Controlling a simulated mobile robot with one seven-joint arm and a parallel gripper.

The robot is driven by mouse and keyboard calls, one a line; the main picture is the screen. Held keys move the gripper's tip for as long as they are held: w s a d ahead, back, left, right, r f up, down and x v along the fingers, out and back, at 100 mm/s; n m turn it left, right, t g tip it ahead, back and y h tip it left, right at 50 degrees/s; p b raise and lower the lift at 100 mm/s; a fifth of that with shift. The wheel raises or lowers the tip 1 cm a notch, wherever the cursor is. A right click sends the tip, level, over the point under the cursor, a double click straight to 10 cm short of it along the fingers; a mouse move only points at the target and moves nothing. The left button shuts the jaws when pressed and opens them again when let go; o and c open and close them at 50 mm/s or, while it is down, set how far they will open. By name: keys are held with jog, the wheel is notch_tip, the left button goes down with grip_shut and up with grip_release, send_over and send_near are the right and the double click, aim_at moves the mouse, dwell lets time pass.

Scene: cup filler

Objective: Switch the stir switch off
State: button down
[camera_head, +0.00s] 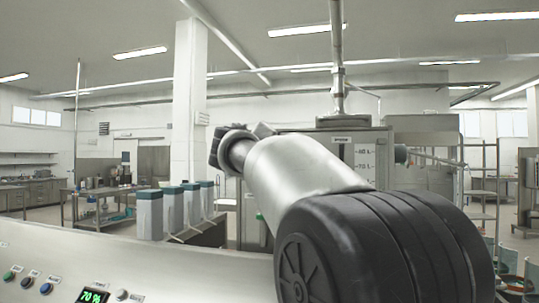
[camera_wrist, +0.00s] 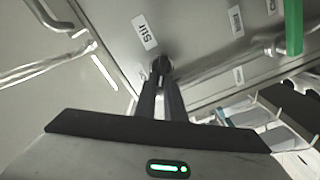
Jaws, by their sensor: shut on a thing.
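In the wrist view, the stir switch (camera_wrist: 160,63) is a small dark knob on a grey metal panel, beside a white label (camera_wrist: 145,31) reading "Stir". My gripper (camera_wrist: 162,74) has its two black fingers close together, shut on the switch. The fingertips cover much of the knob, so its exact position is hard to tell. In the head view, my arm reaches toward the grey steel machine (camera_head: 300,150), and the fingertips and the switch are hidden there.
A green handle (camera_wrist: 293,28) and more labels (camera_wrist: 236,21) are on the panel to the right. In the head view, a row of tall teal-topped cartons (camera_head: 150,215) stands left of the arm. A control panel (camera_head: 150,265) with buttons and a "70 %" display is in front.

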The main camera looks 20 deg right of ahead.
jog(key=shift+w+a+f+n, duration=0.1)
jog(key=shift+f+n, duration=0.05)
jog(key=shift+n, duration=1)
jog(key=shift+s+f+n, duration=0.1)
jog(key=shift+f+n, duration=0.1)
jog(key=shift+n, duration=1)
jog(key=shift+w+a+f+n, duration=0.1)
jog(key=shift+f+n, duration=0.05)
jog(key=shift+n, duration=1)
jog(key=c, duration=1.8)
grip_release()
jog(key=shift+c, duration=0.2)
jog(key=b+v, duration=0.2)
jog(key=v, duration=1.5)
jog(key=shift+b, duration=0.35)
jog(key=shift+a, duration=0.1)
